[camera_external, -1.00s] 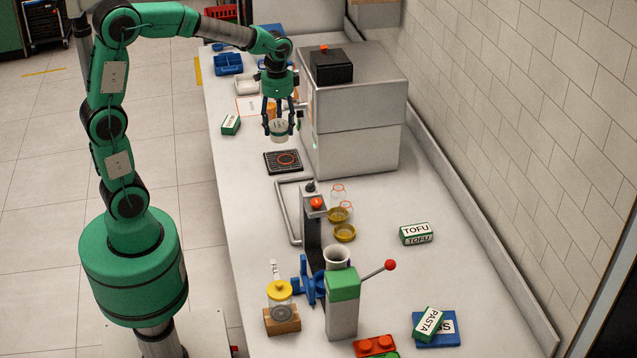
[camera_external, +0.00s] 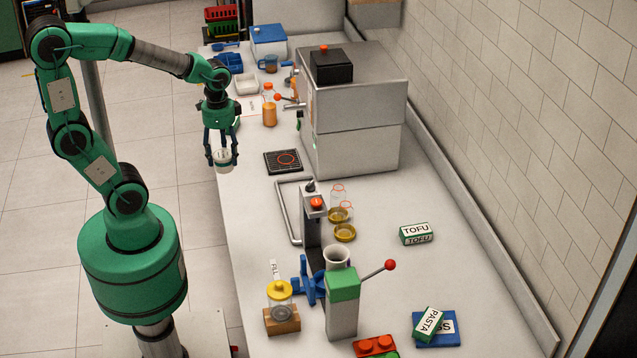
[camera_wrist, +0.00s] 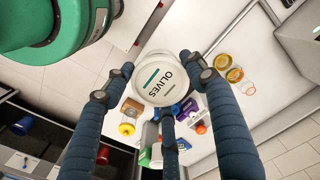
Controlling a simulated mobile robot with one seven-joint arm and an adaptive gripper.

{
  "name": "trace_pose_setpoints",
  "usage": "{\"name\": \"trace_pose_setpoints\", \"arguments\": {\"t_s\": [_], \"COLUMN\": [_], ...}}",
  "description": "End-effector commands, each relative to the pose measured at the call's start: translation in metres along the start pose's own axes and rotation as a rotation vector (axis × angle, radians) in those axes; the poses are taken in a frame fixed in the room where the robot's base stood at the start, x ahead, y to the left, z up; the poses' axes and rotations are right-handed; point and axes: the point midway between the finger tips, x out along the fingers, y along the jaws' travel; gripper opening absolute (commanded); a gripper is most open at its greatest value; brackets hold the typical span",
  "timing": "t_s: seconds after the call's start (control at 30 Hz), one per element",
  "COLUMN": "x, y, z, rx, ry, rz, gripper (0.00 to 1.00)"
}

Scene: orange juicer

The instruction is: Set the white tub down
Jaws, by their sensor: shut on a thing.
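The white tub (camera_external: 223,156) is held upright between the fingers of my gripper (camera_external: 221,154). It hangs at the left edge of the white counter (camera_external: 250,215); I cannot tell how far above the counter it is. In the wrist view the tub (camera_wrist: 160,77) shows a round white lid marked OLIVES, and the dark blue fingers of my gripper (camera_wrist: 160,85) close around it.
A black plate with a red ring (camera_external: 284,161) lies right of the tub. A bottle of orange juice (camera_external: 269,106) and a white tray (camera_external: 246,84) stand behind. The large grey machine (camera_external: 350,120) blocks the right. Bare counter lies in front of the tub.

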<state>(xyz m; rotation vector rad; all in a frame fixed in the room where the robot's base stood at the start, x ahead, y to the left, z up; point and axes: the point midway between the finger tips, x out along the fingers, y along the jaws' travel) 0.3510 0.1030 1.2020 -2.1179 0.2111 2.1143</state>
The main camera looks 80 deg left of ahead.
Motion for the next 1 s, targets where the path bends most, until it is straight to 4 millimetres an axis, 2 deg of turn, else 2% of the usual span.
{"name": "trace_pose_setpoints", "arguments": {"t_s": [0.4,0.77,0.87,1.0], "x": [0.013,0.078,0.099,0.139], "y": [0.02,0.02,0.02,0.02], "z": [0.033,0.033,0.034,0.034], "rx": [-0.004,-0.004,-0.004,-0.004], "ry": [0.001,-0.003,-0.004,-0.007], "rz": [-0.001,0.002,0.002,0.004], "gripper": [0.25,0.25,0.25,0.25]}}
